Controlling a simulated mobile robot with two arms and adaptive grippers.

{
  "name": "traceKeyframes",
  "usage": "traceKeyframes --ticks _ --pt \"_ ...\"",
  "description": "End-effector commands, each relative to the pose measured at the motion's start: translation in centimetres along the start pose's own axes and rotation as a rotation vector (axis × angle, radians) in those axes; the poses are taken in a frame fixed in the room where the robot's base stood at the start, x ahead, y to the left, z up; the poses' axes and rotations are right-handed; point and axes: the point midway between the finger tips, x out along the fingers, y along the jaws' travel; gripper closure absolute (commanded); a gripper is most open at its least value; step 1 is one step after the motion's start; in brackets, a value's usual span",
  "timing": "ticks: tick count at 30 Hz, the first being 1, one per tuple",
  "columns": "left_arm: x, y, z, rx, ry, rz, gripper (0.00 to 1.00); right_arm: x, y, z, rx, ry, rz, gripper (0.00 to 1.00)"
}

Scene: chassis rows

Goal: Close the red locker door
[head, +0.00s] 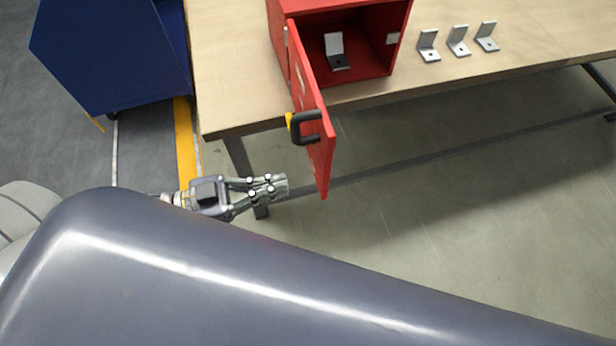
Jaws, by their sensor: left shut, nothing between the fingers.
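The red locker (340,55) stands on the wooden table, and its inside shows. Its red door (310,98) is hinged at the left and swung wide open, reaching out past the table's front edge. A black handle (305,127) with a yellow mount sits on the door's outer face. A grey metal bracket (337,58) stands inside the locker. My left gripper (281,187) is shut and empty, to the left of the door's lower free end and below the handle in the picture, apparently apart from the door. My right gripper is not in view.
Several grey brackets, one of them here (459,41), stand in a row on the table (235,60) right of the locker. A blue cabinet (115,50) stands on the floor at the left. The floor right of the door is clear.

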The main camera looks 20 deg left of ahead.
Motion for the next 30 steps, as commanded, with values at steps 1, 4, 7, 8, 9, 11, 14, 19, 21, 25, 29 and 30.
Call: traceKeyframes --ticks 1,4,7,8,9,11,14,19,21,25,29,30 --pt "0.8 -0.1 -0.1 0.004 0.005 0.0 1.0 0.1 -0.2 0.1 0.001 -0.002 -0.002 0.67" --pt "2.2 -0.1 -0.1 0.003 0.006 0.0 1.0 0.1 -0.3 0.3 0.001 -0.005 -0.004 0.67" --pt "3.6 0.0 -0.2 0.002 0.005 0.0 1.0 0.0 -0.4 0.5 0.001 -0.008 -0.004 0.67" --pt "4.0 -0.1 -0.2 0.002 0.005 0.0 1.0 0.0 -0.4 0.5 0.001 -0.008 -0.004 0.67" --pt "4.4 -0.1 -0.2 0.003 0.004 0.0 1.0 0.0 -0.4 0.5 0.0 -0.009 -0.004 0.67" --pt "5.0 0.0 -0.2 0.002 0.003 0.0 1.0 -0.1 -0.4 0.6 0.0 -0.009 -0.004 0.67" --pt "5.8 0.0 -0.1 0.0 0.002 0.0 1.0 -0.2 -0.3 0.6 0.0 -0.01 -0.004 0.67" --pt "6.5 0.0 0.0 0.002 -0.001 0.0 1.0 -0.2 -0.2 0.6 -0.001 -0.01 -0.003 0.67" --pt "6.6 0.0 0.0 0.001 -0.001 0.0 1.0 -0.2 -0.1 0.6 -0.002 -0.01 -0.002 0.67" --pt "6.6 0.0 0.0 0.001 -0.001 0.0 1.0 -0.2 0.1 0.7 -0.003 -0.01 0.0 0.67" --pt "6.6 0.0 0.0 0.001 -0.001 0.0 1.0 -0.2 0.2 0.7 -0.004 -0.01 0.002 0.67" --pt "6.6 0.0 0.0 0.001 -0.001 -0.001 1.0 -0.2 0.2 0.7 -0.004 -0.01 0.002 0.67"
